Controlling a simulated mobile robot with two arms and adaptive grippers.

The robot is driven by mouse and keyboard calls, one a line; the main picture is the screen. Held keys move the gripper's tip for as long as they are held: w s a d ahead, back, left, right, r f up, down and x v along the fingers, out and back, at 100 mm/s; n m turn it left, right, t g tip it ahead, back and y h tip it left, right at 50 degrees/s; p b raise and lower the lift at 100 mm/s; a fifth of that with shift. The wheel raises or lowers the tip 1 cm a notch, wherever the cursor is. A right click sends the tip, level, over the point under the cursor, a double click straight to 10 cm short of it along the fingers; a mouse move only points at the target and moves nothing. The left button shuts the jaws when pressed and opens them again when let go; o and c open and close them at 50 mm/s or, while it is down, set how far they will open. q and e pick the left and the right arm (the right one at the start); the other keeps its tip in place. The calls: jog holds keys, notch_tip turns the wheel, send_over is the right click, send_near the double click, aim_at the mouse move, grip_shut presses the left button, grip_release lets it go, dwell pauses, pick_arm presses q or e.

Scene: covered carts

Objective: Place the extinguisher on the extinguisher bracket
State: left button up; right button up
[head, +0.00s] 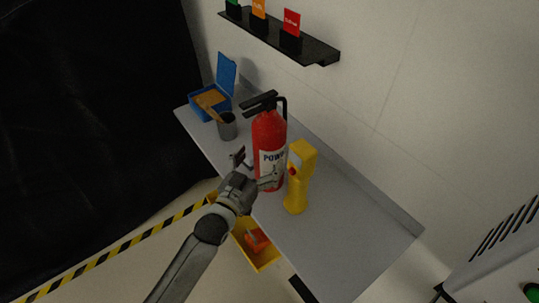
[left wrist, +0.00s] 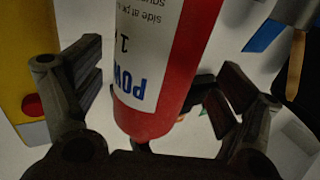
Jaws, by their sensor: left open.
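The red extinguisher (head: 270,130), with a black handle and a white label, stands upright on the grey table (head: 340,250). My left gripper (head: 256,168) is open at its lower body, one finger on each side. In the left wrist view the extinguisher (left wrist: 172,95) lies between the open fingers of the left gripper (left wrist: 158,78), with visible gaps. I cannot make out an extinguisher bracket in either view. My right gripper is not in view.
A yellow device (head: 299,180) with a red button stands close right of the extinguisher. A grey cup (head: 228,128) and a blue box (head: 226,75) are behind left. A black wall shelf (head: 318,52) holds coloured cards. A yellow bin (head: 268,262) sits below the table edge. The table's right end is clear.

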pick_arm(q)
jog(key=shift+w+d+f, duration=0.1)
jog(key=shift+w, duration=0.15)
jog(key=b+x, duration=0.3)
jog(key=x, duration=0.1)
jog(key=shift+w+d+f, duration=0.1)
jog(key=shift+w+d, duration=0.1)
jog(key=shift+d, duration=0.1)
jog(key=shift+s, duration=0.1)
jog(key=shift+c, duration=0.5)
jog(key=c, duration=1.7)
jog(key=shift+r, duration=0.5)
jog(key=shift+c, duration=0.3)
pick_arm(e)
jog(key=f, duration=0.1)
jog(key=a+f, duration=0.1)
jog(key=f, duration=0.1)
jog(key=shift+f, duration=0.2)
